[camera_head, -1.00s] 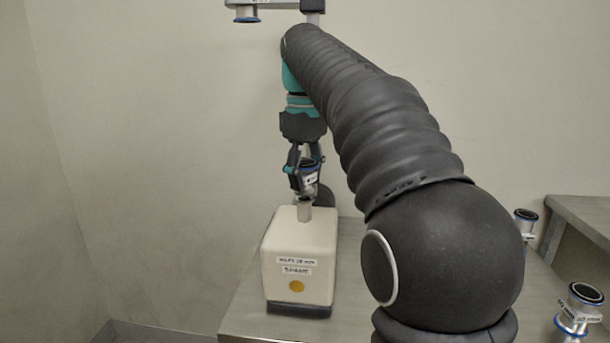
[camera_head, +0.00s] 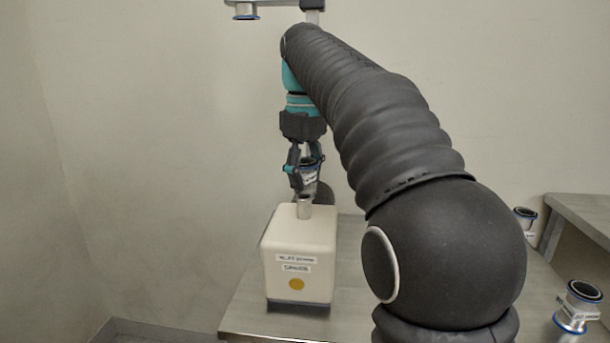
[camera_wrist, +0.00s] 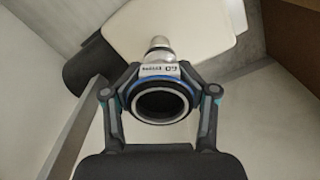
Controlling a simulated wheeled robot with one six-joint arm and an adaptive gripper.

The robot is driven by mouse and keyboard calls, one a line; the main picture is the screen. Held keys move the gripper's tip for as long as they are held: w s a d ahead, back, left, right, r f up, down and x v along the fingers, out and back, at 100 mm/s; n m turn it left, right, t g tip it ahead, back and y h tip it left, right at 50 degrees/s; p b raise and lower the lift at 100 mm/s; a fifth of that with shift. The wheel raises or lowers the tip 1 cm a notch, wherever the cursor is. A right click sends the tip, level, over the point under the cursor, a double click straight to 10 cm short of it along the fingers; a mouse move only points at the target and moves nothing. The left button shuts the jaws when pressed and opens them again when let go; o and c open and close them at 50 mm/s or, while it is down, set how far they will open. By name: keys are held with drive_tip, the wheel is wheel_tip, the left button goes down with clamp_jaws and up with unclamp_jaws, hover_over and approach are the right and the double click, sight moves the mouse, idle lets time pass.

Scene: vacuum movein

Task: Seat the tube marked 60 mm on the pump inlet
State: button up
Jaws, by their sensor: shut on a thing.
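My gripper (camera_head: 305,171) is shut on a short metal tube (camera_head: 309,174) with a dark ring and a white label. In the wrist view the tube (camera_wrist: 160,103) sits between both fingers, its open black end facing the camera and its label reading 60. The cream pump (camera_head: 299,252) stands on the metal table. Its inlet (camera_head: 304,207) is a short metal stub on top, and it also shows in the wrist view (camera_wrist: 159,43) beyond the tube. The tube is over the inlet in the head view; I cannot tell whether they touch.
Two other labelled tubes stand at the right, one near (camera_head: 579,305) and one farther back (camera_head: 525,217). A metal bracket with a blue-ringed fitting (camera_head: 245,11) is on the wall above. A second metal surface (camera_head: 585,215) is at the right.

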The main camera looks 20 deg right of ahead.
drive_tip(key=shift+f, duration=0.55)
idle(0.5)
drive_tip(key=o, duration=1.4)
drive_tip(key=shift+o, duration=0.2)
drive_tip(key=shift+r, duration=0.65)
drive_tip(key=shift+f+b, duration=0.2)
drive_tip(key=shift+b, duration=0.45)
